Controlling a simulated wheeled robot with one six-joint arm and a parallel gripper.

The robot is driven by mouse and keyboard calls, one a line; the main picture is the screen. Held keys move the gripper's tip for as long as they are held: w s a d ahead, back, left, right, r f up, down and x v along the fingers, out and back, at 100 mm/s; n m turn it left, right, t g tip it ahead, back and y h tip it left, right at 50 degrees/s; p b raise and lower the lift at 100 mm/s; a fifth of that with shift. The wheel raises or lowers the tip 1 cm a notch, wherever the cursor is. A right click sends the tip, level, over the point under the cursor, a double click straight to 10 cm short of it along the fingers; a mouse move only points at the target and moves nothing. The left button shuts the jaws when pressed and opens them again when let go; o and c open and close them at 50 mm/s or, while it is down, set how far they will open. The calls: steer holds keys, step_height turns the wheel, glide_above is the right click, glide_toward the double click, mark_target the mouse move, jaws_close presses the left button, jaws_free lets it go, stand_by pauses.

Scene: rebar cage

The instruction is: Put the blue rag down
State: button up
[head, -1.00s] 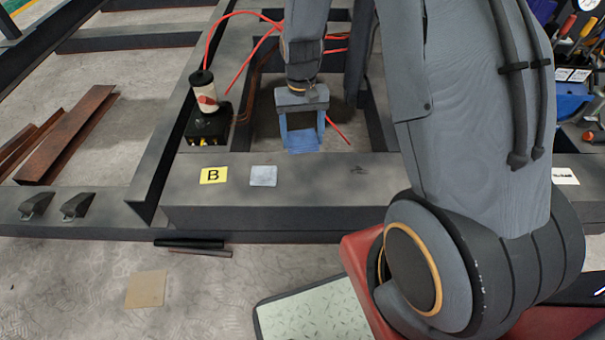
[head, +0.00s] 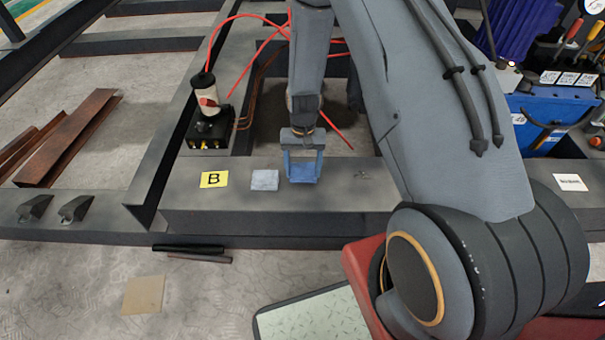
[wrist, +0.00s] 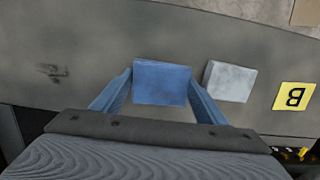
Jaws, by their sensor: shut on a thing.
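The blue rag (head: 303,173) is a folded, flat-sided block between the blue fingers of my gripper (head: 303,168). My gripper points down and is shut on it, over the dark steel beam (head: 385,198). In the wrist view the rag (wrist: 162,83) spans the space between the two fingertips. A pale grey-blue square pad (head: 265,180) lies on the beam just left of the rag, with a small gap in the picture. I cannot tell whether the rag touches the beam.
A yellow card marked B (head: 214,179) lies left of the pad. A pump-like device (head: 208,118) with red hoses stands behind it. The beam top right of the rag is mostly bare, with a small dark mark (wrist: 52,71).

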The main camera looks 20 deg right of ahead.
steer(key=shift+f, duration=1.1)
steer(key=shift+f, duration=0.15)
steer(key=o, duration=0.9)
